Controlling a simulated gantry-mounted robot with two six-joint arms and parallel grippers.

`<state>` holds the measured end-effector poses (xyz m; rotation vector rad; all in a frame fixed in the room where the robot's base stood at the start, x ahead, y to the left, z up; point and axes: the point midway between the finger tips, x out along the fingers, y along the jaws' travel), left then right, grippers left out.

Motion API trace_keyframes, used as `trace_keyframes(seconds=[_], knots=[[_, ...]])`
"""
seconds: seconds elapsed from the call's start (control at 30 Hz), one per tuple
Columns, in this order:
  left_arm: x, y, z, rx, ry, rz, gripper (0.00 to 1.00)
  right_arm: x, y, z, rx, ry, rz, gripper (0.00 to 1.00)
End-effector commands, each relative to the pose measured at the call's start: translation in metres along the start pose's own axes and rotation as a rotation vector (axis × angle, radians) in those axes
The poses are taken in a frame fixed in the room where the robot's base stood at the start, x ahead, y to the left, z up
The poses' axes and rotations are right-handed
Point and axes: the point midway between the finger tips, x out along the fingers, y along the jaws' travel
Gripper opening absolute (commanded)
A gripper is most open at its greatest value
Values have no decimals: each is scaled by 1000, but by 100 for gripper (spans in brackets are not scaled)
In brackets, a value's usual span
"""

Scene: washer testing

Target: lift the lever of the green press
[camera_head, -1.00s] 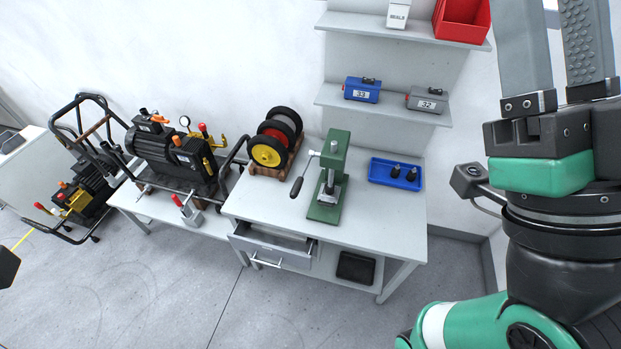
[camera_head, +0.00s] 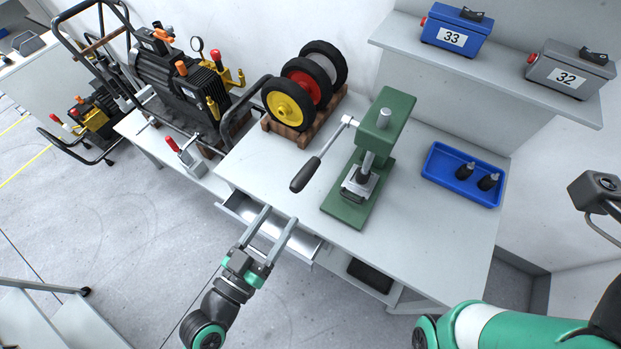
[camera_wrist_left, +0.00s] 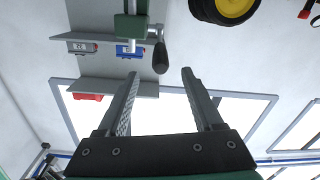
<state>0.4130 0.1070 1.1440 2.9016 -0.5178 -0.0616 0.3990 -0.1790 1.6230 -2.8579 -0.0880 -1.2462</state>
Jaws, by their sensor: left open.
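The green press (camera_head: 368,165) stands on the grey workbench (camera_head: 430,240). Its lever (camera_head: 306,173) has a dark handle that hangs down to the left of the press. My left gripper (camera_head: 282,216) is open and empty, in front of the bench near the open drawer, below and to the left of the lever handle. In the left wrist view, the lever handle (camera_wrist_left: 160,57) shows beyond the two open fingers (camera_wrist_left: 158,84), apart from them, with part of the green press (camera_wrist_left: 131,27) beside it. My right gripper is out of view; part of my right arm shows at the lower right.
Yellow, red and grey wheels (camera_head: 288,104) sit on a wooden rack left of the press. A blue tray (camera_head: 462,174) with two black parts lies to its right. The drawer (camera_head: 262,226) juts out at the bench front. Boxes 33 (camera_head: 455,35) and 32 (camera_head: 569,70) stand on a shelf.

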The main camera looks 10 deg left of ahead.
Motion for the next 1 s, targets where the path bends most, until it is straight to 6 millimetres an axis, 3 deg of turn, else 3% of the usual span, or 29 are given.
trace_keyframes(seconds=[0.17,0.27,0.5,0.7,1.0], knots=[[7,1,-5,2,3,1,68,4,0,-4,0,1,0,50],[21,1,-6,2,3,2,68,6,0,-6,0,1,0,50],[75,1,-6,2,4,2,68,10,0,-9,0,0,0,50],[108,1,-5,2,4,2,68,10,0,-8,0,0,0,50],[118,0,-4,2,3,0,68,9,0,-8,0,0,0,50]])
